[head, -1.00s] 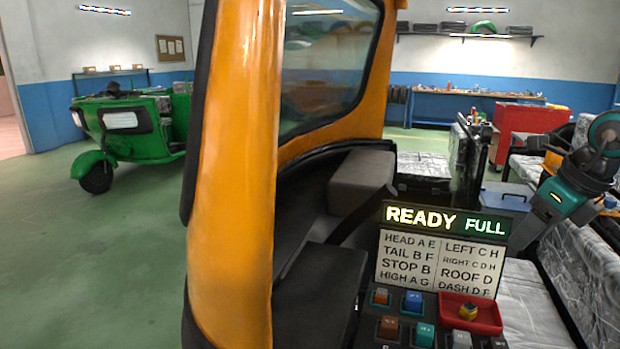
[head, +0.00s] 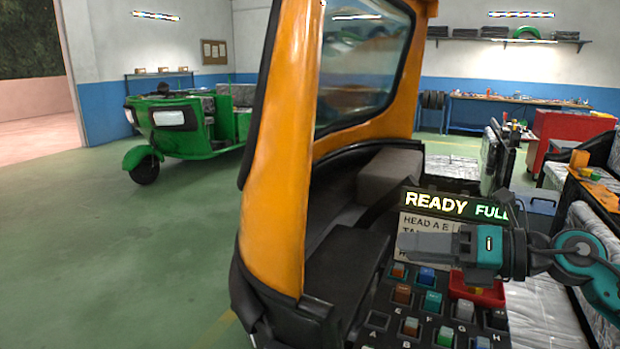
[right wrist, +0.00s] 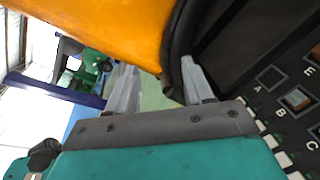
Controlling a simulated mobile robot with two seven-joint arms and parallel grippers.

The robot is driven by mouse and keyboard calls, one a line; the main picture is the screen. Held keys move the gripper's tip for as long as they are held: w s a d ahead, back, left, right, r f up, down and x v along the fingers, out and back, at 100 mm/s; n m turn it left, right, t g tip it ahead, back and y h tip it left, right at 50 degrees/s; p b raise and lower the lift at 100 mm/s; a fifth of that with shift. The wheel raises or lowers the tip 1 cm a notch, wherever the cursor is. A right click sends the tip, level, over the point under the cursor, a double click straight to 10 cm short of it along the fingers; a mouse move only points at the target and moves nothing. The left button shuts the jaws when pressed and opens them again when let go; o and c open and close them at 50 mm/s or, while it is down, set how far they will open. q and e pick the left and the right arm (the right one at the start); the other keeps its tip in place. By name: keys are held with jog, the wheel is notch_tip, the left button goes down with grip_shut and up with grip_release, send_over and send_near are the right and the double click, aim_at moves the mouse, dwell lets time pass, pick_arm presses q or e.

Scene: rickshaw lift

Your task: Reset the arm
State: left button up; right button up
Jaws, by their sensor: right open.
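My right gripper (head: 404,243) comes in from the right in the head view and points left. The orange rickshaw body (right wrist: 110,25) and the lettered button panel (right wrist: 290,95) lie beyond the fingers there. My left gripper is not in view.
The orange rickshaw pillar (head: 285,150) stands left of my gripper. The button panel (head: 385,340) with coloured blocks and a red tray (head: 490,297) lies below it. A green rickshaw (head: 190,125) is parked at the back left. The green floor (head: 130,260) at left is clear.

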jog(key=s+d+f+m+t+h, duration=0.3)
jog(key=f+m+h, duration=0.35)
jog(key=m, duration=0.95)
jog(key=s+d+f+m+t+h, duration=0.2)
jog(key=f+m+t+h, duration=0.45)
jog(key=m, duration=0.85)
jog(key=s+a+f+m+g, duration=0.2)
jog(key=s+f+m+g, duration=0.1)
jog(key=s+f+g, duration=0.55)
jog(key=s+a+f+m+g, duration=0.25)
jog(key=s+f+g, duration=0.3)
jog(key=s, duration=0.65)
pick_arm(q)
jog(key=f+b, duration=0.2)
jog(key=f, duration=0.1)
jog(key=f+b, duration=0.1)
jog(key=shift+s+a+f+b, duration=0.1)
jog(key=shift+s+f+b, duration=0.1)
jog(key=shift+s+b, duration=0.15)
pick_arm(e)
jog(key=w+a+f+t+y, duration=0.1)
jog(key=w+a+f+t, duration=0.1)
jog(key=w+f+t, duration=0.5)
notch_tip(320, 180, down, 6)
jog(key=shift+r+y, duration=0.2)
jog(key=shift+y, duration=0.1)
